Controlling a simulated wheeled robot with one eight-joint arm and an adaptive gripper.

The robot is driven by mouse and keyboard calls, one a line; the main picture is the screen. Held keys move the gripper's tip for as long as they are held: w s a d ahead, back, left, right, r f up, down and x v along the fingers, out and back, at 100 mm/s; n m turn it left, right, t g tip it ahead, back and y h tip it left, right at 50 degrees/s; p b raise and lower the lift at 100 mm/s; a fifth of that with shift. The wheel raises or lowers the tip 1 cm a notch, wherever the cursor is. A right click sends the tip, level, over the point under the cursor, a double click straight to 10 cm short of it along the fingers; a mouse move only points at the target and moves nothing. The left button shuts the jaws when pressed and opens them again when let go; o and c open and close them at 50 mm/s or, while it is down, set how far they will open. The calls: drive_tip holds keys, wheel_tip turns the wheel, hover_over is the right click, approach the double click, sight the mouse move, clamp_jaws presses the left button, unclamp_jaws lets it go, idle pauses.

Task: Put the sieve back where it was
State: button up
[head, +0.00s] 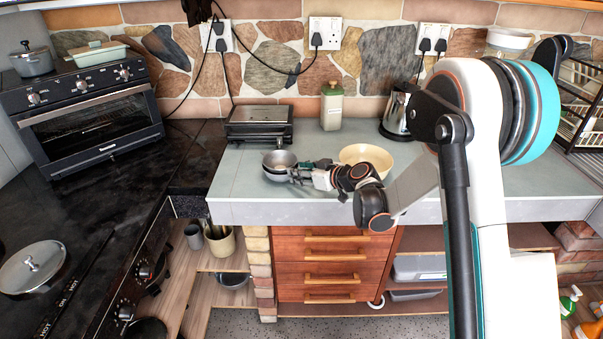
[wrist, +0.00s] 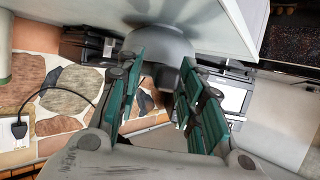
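A grey metal bowl-shaped vessel (head: 279,160), which looks like the sieve, is on the left part of the grey counter. In the wrist view its rounded grey body (wrist: 160,42) is straight ahead, with a short dark handle (wrist: 166,78) towards me. My gripper (head: 300,174) is at the vessel's right side. In the wrist view the green-padded fingers of my gripper (wrist: 161,72) stand apart, one on each side of the handle. I see no clear grip on it. Whether the vessel rests on the counter or on another bowl is hard to tell.
A cream bowl (head: 366,158) stands just right of my gripper. Behind are a dark grill (head: 259,122), a lidded jar (head: 332,108) and a kettle (head: 396,112). The counter's front edge (head: 285,209) is close below. The counter's right part is mostly clear.

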drive_tip(key=shift+r+p, duration=0.35)
drive_tip(key=shift+r, duration=0.15)
drive_tip(key=s+d+r+m+g+h+p, duration=0.1)
drive_tip(key=s+d+r, duration=0.2)
drive_tip(key=s+r, duration=0.35)
drive_tip(key=s+d+r+m+h+p, duration=0.1)
drive_tip(key=s+d+r+m+h, duration=0.2)
drive_tip(key=s, duration=0.6)
drive_tip(key=s+d+r+g, duration=0.1)
drive_tip(key=s+d+r, duration=0.35)
drive_tip(key=s, duration=0.35)
drive_tip(key=s+d+m+h, duration=0.2)
drive_tip(key=s+d, duration=0.1)
drive_tip(key=s, duration=0.6)
drive_tip(key=s+d+m+h, duration=0.2)
drive_tip(key=s+d+h, duration=0.1)
drive_tip(key=s, duration=0.6)
drive_tip(key=shift+s+d+r+m+g, duration=0.25)
drive_tip(key=shift+d+r+m+g, duration=0.05)
drive_tip(key=shift+d+r+g, duration=0.15)
